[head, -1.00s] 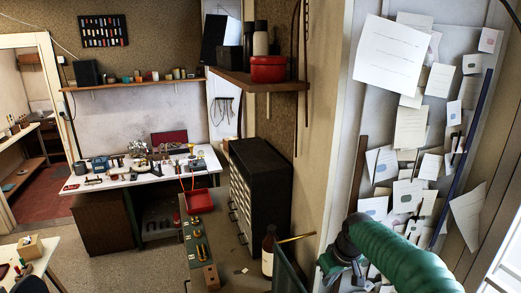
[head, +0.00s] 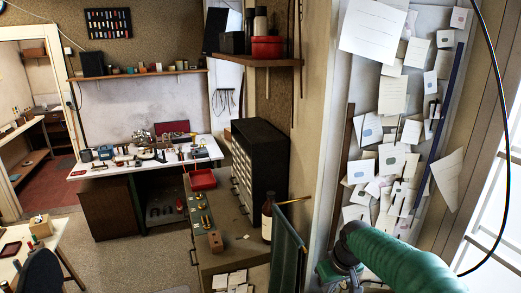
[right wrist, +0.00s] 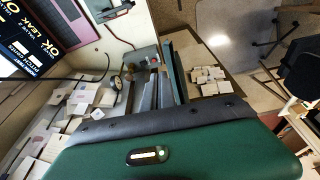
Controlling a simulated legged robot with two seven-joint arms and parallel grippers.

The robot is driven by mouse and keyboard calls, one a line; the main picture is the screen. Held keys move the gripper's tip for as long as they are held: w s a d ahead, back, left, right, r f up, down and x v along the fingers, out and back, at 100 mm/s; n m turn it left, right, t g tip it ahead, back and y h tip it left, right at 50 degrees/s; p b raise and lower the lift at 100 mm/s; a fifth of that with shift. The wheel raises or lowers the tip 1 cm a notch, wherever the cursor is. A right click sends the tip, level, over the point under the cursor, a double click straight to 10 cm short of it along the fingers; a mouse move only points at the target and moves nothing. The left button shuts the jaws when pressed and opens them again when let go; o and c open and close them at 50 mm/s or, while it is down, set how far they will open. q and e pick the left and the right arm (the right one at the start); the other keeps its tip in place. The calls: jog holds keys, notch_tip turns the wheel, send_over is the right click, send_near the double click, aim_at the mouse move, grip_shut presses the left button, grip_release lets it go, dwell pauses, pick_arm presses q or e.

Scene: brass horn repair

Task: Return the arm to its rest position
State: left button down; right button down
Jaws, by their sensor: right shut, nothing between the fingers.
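My right arm, in a green sleeve (head: 395,262), comes in from the lower right of the head view. Its gripper (head: 338,270) is at the bottom, in front of the paper-covered wall panel, and is partly hidden by the arm. In the right wrist view the grey gripper fingers (right wrist: 152,85) show beyond the green arm housing (right wrist: 190,155); they are shut and hold nothing. My left gripper is not in view.
A wall panel with many pinned papers (head: 400,95) stands close to the right arm. A dark drawer cabinet (head: 258,150), a brown bottle (head: 267,215) and a bench (head: 225,262) with a red tray (head: 202,180) are left of it. A white-topped workbench (head: 110,168) stands farther back. Open floor (head: 150,260) lies at left.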

jog(key=s+f+m+b, duration=0.1)
jog(key=s+f+b, duration=1.2)
jog(key=f, duration=0.4)
jog(key=s+f+m+b, duration=0.2)
jog(key=s+f+b, duration=1.1)
jog(key=f, duration=0.5)
jog(key=shift+d+f+h+b, duration=0.35)
jog(key=shift+h, duration=0.05)
